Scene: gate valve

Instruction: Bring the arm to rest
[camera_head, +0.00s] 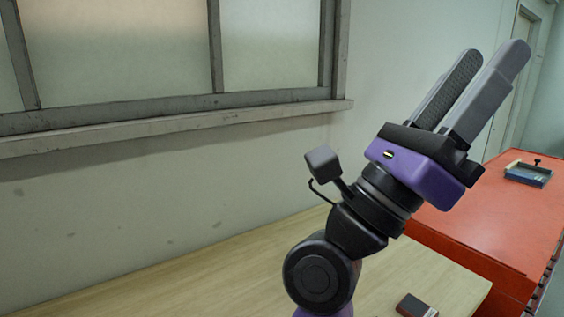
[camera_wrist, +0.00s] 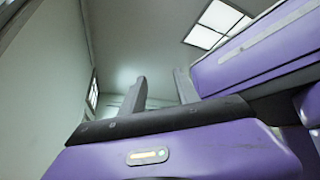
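My gripper (camera_head: 490,62) is raised in the air at the right of the head view, its two grey fingers pointing up and to the right. The textured inner pad of one finger shows, and nothing is between the fingers. In the wrist view the gripper (camera_wrist: 160,80) shows its two fingers standing apart with a clear gap against the wall and ceiling. My arm is bent at a dark joint below the purple gripper body. No gate valve is seen in either view.
A wooden table (camera_head: 225,275) lies below and behind my arm, with a small dark box (camera_head: 416,306) on it. A red cabinet (camera_head: 490,228) at the right bears a blue tray (camera_head: 528,177). A window (camera_head: 120,55) with a protruding sill (camera_head: 170,132) is in the wall.

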